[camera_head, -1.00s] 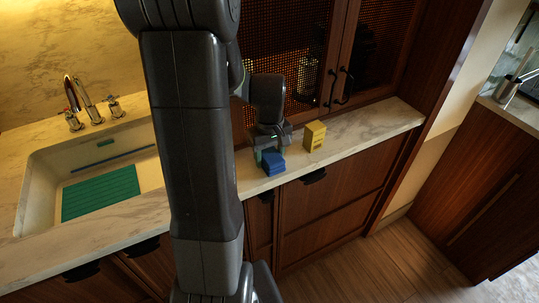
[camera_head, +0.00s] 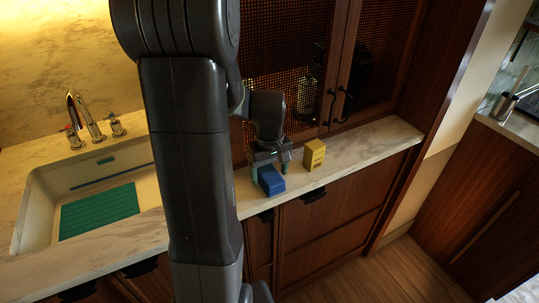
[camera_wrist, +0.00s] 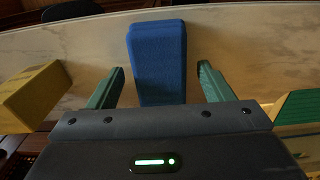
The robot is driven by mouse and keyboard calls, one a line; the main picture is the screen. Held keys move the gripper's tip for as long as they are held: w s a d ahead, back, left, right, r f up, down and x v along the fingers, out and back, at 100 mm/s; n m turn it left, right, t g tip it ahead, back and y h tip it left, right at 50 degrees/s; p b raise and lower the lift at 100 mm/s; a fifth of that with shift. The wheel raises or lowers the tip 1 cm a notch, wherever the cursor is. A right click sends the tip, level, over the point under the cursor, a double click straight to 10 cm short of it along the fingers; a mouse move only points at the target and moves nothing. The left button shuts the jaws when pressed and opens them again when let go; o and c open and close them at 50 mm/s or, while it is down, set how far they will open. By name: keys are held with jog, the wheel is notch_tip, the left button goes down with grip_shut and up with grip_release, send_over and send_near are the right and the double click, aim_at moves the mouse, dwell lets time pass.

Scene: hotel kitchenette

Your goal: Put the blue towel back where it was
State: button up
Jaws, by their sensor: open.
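The blue towel (camera_head: 271,180) is a folded block lying on the marble counter near its front edge. In the wrist view the blue towel (camera_wrist: 158,62) lies between the two green fingers, with a gap on each side. My gripper (camera_head: 270,172) is open, low over the counter around the towel. It also shows open in the wrist view (camera_wrist: 160,88). The near end of the towel is hidden behind the gripper body in the wrist view.
A yellow block (camera_head: 314,154) stands on the counter just right of the gripper. The sink (camera_head: 40,215) with a green mat (camera_head: 98,211) is at the left. Cabinet doors with dark handles (camera_head: 338,106) rise behind the counter. Counter to the right is clear.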

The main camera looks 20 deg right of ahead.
aim_at(270, 174)
notch_tip(270, 174, up, 11)
dwell(0.3)
jog(key=shift+f, duration=0.1)
notch_tip(270, 174, down, 12)
jog(key=shift+f, duration=0.15)
jog(key=shift+r, duration=1.6)
